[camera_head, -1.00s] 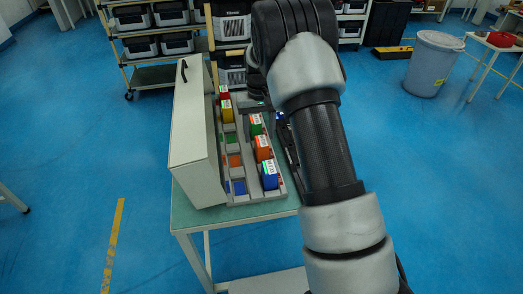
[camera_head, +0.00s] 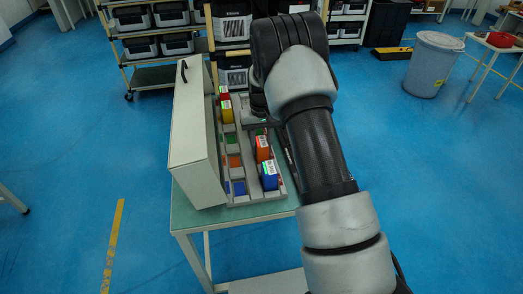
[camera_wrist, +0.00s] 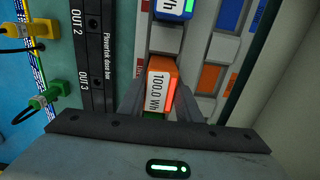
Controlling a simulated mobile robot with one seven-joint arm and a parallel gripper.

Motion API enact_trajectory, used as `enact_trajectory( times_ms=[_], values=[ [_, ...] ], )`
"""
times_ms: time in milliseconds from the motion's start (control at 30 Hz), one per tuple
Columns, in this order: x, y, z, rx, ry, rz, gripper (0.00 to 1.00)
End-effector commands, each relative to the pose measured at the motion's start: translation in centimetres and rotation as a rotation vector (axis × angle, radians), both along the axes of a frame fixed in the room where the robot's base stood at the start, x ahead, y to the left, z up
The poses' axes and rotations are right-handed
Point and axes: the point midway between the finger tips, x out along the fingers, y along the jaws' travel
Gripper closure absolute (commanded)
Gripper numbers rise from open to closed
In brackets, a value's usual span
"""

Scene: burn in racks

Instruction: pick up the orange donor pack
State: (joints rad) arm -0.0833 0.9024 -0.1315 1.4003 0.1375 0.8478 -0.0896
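The orange donor pack (camera_head: 263,149) stands upright in the right row of the grey rack (camera_head: 240,197), between a blue pack (camera_head: 269,176) and a mostly hidden green pack. In the wrist view the orange pack (camera_wrist: 158,88) has a white label reading 100.0 Wh, and the blue pack (camera_wrist: 174,8) is above it. My gripper (camera_wrist: 162,97) is open, with one finger on each side of the orange pack's lower part. I cannot tell whether the fingers touch it. A sliver of green shows below it. In the head view my arm hides the fingers.
A tall pale panel (camera_head: 192,135) with a black handle stands left of the rack. A dark strip marked OUT 2 and OUT 3 (camera_wrist: 92,50) runs beside the rack, with yellow and green plugs (camera_wrist: 48,95) further left. Red and yellow packs (camera_head: 227,112) stand in the rack's left row.

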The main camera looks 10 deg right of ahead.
Motion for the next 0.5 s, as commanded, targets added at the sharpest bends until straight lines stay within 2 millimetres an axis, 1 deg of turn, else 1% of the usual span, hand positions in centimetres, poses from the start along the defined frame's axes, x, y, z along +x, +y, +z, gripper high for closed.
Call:
enact_trajectory(
  times_ms=[33, 100, 367, 500],
  values=[
    [0.0, 0.0, 0.0, 0.000, 0.000, 0.000, 0.89],
    [0.0, 0.0, 0.0, 0.000, 0.000, 0.000, 1.00],
    [0.1, 0.0, 0.2, 0.000, -0.003, 0.000, 1.00],
    [0.2, 0.0, 1.2, 0.000, -0.004, 0.000, 1.00]
  ],
)
